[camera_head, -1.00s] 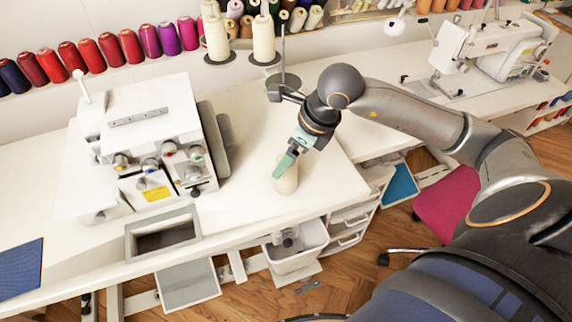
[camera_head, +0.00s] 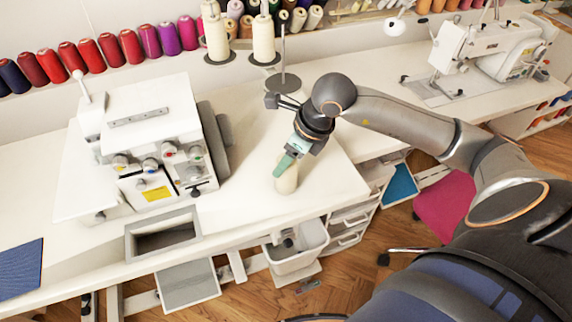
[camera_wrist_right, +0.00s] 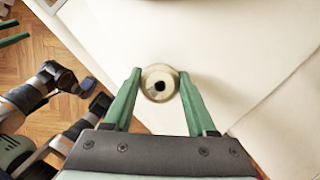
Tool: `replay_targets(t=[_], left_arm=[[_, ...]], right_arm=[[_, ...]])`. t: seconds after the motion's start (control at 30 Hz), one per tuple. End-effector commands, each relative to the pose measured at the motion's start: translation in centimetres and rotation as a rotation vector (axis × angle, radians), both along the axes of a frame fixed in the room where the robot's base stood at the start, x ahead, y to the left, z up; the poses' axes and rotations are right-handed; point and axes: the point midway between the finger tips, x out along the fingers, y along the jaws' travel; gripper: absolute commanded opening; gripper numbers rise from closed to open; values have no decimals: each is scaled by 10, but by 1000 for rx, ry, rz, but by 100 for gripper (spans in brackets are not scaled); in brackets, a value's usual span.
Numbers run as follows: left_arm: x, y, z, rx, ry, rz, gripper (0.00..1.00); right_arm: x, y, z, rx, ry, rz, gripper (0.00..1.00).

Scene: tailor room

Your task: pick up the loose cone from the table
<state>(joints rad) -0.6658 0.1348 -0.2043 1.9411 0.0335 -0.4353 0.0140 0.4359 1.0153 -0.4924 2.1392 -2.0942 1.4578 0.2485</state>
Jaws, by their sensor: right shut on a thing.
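The loose cone (camera_head: 287,181) is a cream thread cone standing upright on the white table (camera_head: 240,199), close to its front right part. My right gripper (camera_head: 285,166) reaches down onto it from above, its green fingers around its upper part. In the right wrist view the cone (camera_wrist_right: 160,71) is seen from the top, with a dark hole in its middle. The right gripper's fingertips (camera_wrist_right: 159,84) are closed against its two sides. The cone's base appears to be on the table.
A white overlock machine (camera_head: 150,140) stands to the left of the cone. Two cream cones (camera_head: 263,40) sit on a thread stand behind, with a bare spool post (camera_head: 283,80) beside them. A white bin (camera_head: 297,250) hangs below the table's front edge.

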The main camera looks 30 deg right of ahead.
Motion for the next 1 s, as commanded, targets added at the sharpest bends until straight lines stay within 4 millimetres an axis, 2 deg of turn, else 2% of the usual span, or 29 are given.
replay_targets(t=[0.03,0.23,0.53,0.67,0.83,1.0], left_arm=[[0,0,0,0,0,0,50],[0,0,0,0,0,0,50],[1,0,0,0,-2,-1,50],[1,-1,0,-1,-3,-1,50],[2,-1,-1,-1,-3,-2,50],[3,-2,-3,-2,-3,-4,50]], right_arm=[[0,0,0,0,-1,0,22],[0,0,0,0,-1,0,0],[0,0,2,0,-2,0,0],[1,0,8,1,-5,-1,0],[2,0,34,-1,-11,1,0],[-28,-20,71,-11,-6,-2,0]])
